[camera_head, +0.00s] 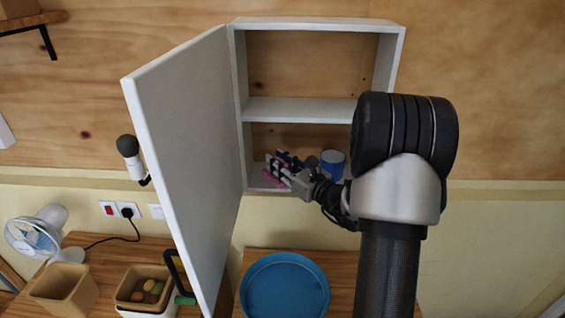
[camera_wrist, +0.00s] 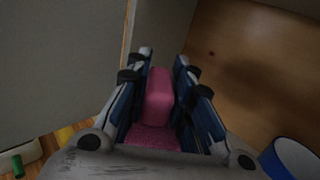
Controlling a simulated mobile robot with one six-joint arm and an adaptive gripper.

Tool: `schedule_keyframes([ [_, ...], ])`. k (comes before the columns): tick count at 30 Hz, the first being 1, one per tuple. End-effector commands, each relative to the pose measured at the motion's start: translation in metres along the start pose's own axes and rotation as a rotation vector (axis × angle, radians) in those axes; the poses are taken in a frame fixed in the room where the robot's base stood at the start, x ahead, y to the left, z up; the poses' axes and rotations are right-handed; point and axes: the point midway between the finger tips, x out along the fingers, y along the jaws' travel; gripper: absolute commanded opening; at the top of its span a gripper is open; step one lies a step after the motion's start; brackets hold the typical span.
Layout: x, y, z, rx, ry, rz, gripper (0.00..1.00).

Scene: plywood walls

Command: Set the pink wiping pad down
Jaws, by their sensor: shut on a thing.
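The pink wiping pad (camera_wrist: 158,97) is between the fingers of my gripper (camera_wrist: 161,75) in the wrist view, and the fingers are shut on it. In the head view, my gripper (camera_head: 278,163) is inside the lower compartment of the open white wall cabinet (camera_head: 315,104), near its left side. Only a little of the pink pad (camera_head: 272,179) shows there, low by the cabinet floor. I cannot tell whether it touches the floor. The fingers and arm hide much of the compartment.
A blue cup (camera_head: 333,162) stands in the same compartment, right of my gripper. The cabinet door (camera_head: 185,160) is swung open to the left. Below are a blue round tray (camera_head: 284,288), a wooden container (camera_head: 64,290), a box of round items (camera_head: 143,289) and a fan (camera_head: 40,233).

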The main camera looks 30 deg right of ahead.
Motion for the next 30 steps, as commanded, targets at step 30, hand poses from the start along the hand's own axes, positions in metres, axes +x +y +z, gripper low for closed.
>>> schedule_keyframes([
  [30,0.077,-0.076,-0.067,0.002,0.001,0.002,0.00],
])
